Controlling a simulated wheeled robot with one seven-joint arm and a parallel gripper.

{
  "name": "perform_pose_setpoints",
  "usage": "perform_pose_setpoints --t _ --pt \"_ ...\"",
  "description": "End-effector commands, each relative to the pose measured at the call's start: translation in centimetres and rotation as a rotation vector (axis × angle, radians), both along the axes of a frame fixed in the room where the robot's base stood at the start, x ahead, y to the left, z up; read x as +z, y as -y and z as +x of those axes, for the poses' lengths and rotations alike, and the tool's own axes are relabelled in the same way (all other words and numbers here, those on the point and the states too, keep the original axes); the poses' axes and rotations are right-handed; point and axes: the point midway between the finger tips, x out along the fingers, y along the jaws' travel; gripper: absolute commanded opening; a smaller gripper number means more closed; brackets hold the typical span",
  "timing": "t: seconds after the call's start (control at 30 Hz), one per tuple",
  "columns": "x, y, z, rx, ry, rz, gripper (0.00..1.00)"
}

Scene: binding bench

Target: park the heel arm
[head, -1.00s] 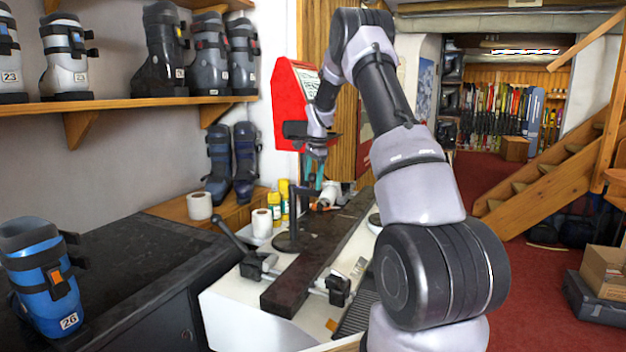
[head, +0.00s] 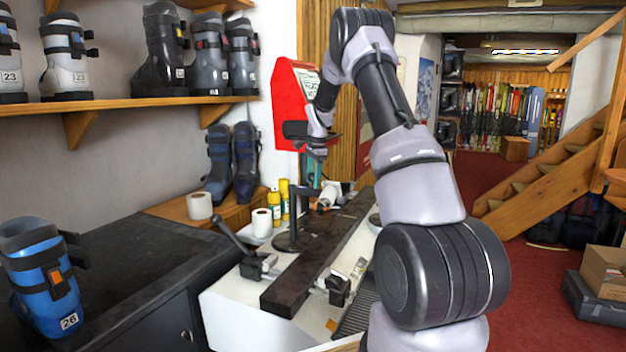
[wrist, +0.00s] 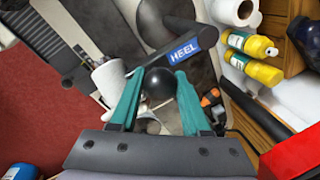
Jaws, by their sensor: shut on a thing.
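The heel arm (wrist: 184,55) is a dark bar with a blue label reading HEEL, seen in the wrist view. A round black knob (wrist: 159,83) sits between the two teal fingers of my gripper (wrist: 156,92), which is shut on it. In the head view my gripper (head: 312,172) is above the far part of the bench, in front of the red box. The heel arm is hard to tell apart there, partly hidden behind the fingers and the dark post.
A long dark beam (head: 318,250) lies along the white bench (head: 225,307), with a black lever (head: 232,236) at its left. Yellow bottles (head: 274,207) and a paper roll (head: 262,223) stand left of my gripper. A blue boot (head: 45,280) is on the black counter (head: 130,262).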

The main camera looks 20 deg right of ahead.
Motion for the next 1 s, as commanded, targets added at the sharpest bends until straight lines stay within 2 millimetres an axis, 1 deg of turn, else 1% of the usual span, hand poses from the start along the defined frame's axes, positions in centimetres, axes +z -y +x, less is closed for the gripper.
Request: perform_pose_setpoints --t 0.77,1.0 --pt "0.1 -0.04 0.03 -0.003 0.002 0.0 0.0" --pt "0.12 -0.53 -0.37 -0.062 0.001 0.0 0.0"
